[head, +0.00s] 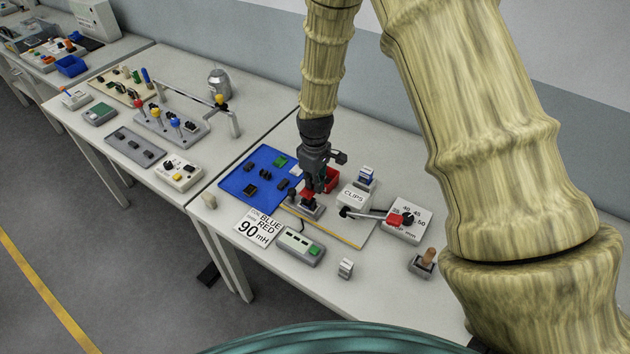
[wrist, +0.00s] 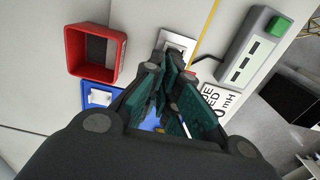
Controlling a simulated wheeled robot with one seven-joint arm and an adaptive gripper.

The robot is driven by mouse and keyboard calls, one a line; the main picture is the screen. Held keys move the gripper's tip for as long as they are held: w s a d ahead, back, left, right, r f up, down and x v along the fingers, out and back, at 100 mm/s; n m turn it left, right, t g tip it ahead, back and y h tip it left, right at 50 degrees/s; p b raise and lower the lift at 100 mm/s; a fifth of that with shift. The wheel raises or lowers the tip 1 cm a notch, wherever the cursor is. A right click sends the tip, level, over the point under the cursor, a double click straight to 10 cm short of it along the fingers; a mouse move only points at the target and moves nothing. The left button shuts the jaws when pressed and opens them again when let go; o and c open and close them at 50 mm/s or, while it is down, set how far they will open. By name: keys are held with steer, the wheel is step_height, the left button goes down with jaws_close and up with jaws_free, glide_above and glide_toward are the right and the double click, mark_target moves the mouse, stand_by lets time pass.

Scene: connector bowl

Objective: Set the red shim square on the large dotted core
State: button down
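A small red piece (head: 307,196), likely the red shim, shows at the fingertips above the fixture. Whether it is held or resting there cannot be told. In the wrist view, the teal finger pads of my gripper (wrist: 168,76) come close together at their tips and hide what is between them. The pale fixture (wrist: 180,45) shows just beyond the tips. No dots can be made out, so I cannot identify the large dotted core.
The blue mat (head: 236,181) holds several dark parts and a green one. An open red bin (wrist: 72,55) stands close beside my gripper. A CLIPS box (head: 353,197), a dial unit (head: 408,220), a label card (head: 258,229) and a grey-green box (head: 300,246) surround the fixture.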

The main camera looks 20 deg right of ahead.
steer(key=shift+f, duration=0.3)
steer(key=shift+s+f+b, duration=0.15)
steer(key=shift+f+b, duration=0.65)
steer(key=shift+f, duration=0.75)
steer(key=c, duration=1.6)
jaws_free()
steer(key=shift+o, duration=0.2)
steer(key=shift+r, duration=0.1)
step_height(320, 180, up, 12)
